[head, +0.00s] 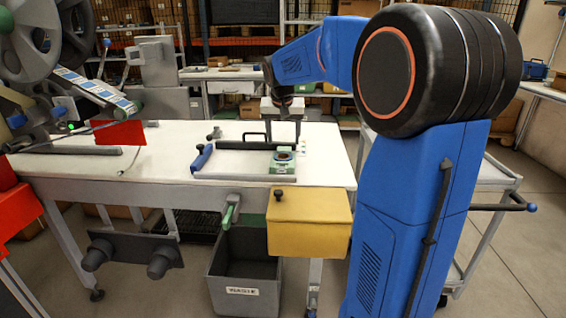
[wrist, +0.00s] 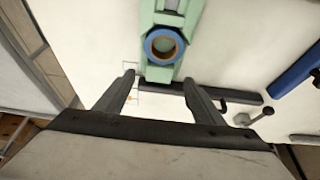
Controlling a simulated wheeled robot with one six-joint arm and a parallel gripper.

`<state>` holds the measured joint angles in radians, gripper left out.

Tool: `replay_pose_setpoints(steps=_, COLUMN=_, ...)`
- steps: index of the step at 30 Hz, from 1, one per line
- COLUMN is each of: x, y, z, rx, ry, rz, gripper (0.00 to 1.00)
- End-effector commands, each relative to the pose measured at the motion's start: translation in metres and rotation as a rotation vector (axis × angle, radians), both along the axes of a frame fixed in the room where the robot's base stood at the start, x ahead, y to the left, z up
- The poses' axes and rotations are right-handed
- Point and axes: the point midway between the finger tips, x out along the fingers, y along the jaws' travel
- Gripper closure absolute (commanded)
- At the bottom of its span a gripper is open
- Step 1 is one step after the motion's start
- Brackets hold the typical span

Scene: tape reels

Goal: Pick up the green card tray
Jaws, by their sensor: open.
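The green card tray (head: 283,168) is on the white table near its right front part. In the wrist view the pale green tray (wrist: 185,67) runs up out of the top of the picture, with a blue-rimmed ring (wrist: 165,46) with a brown inside on it. My gripper (wrist: 160,82) is open, its two dark fingers pointing at the tray's near end, one to each side of it. The fingers hold nothing. In the head view my gripper (head: 284,108) is above the table, behind the tray. I cannot tell the exact height gap.
A dark bar (head: 243,145) lies behind the tray, and a blue-handled tool (head: 202,157) lies to the left. A yellow box (head: 308,220) hangs at the table's front, beside a grey waste bin (head: 244,285). The table's middle left is mostly clear.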

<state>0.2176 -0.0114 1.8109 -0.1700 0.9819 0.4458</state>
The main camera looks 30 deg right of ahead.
Motion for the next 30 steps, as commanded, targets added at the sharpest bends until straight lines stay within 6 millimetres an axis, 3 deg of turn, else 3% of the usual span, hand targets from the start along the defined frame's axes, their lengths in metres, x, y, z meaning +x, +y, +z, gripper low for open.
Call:
replay_pose_setpoints(steps=5, x=0.003, y=-0.002, z=-0.008, rx=0.000, ry=0.000, rz=0.000, gripper=0.38)
replay_pose_setpoints(steps=15, x=0.016, y=-0.011, z=-0.046, rx=0.000, ry=0.001, rz=0.000, gripper=0.38)
replay_pose_setpoints(steps=23, x=0.017, y=-0.012, z=-0.049, rx=-0.001, ry=-0.001, rz=0.000, gripper=0.38)
replay_pose_setpoints(steps=29, x=0.017, y=-0.012, z=-0.048, rx=-0.001, ry=-0.001, rz=0.000, gripper=0.85)
replay_pose_setpoints(steps=30, x=0.017, y=-0.012, z=-0.048, rx=-0.001, ry=-0.001, rz=0.000, gripper=0.87)
